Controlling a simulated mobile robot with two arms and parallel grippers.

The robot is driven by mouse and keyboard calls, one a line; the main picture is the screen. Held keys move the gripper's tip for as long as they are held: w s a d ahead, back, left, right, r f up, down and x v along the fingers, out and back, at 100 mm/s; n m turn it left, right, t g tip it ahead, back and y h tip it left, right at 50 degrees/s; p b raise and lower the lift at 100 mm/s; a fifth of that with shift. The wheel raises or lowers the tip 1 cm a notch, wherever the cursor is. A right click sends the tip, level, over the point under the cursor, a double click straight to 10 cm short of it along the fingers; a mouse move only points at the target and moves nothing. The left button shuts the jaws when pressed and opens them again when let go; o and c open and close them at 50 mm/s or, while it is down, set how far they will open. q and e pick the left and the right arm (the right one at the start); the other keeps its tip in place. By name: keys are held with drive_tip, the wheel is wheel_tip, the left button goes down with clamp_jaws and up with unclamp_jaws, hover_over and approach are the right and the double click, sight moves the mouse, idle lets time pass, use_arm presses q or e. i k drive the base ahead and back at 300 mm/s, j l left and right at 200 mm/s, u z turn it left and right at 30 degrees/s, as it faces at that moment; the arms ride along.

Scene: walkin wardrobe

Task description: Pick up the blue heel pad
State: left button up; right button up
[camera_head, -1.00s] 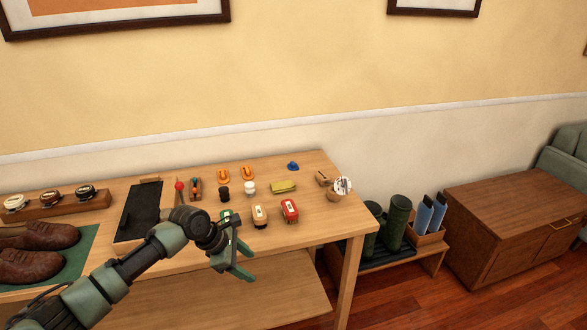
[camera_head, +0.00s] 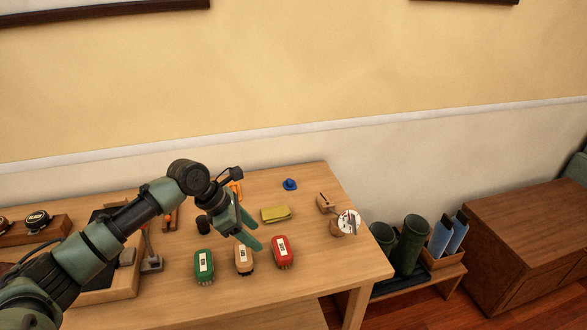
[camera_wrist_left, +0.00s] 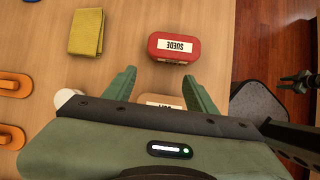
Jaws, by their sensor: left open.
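The small blue heel pad (camera_head: 290,184) lies on the wooden table near its back edge, right of centre. In the left wrist view only a sliver of blue (camera_wrist_left: 31,1) shows at the top edge, probably the same pad. My left gripper (camera_head: 250,230) is open and empty above the table, in front of the pad and to its left, clear of it. Its green fingers (camera_wrist_left: 160,82) are spread apart in the left wrist view, with the tan brush between and below them.
A yellow cloth (camera_head: 275,214) lies between gripper and pad. Green (camera_head: 203,265), tan (camera_head: 243,259) and red (camera_head: 282,252) brushes line the front. A wooden holder (camera_head: 325,203) and round white-topped item (camera_head: 349,222) stand right. Orange pieces (camera_wrist_left: 14,85) lie left in the wrist view.

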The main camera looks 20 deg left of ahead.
sight(289, 185)
drive_tip(key=i+j, duration=0.2)
drive_tip(key=i, duration=0.3)
drive_tip(key=i+j, duration=0.15)
drive_tip(key=i, duration=0.35)
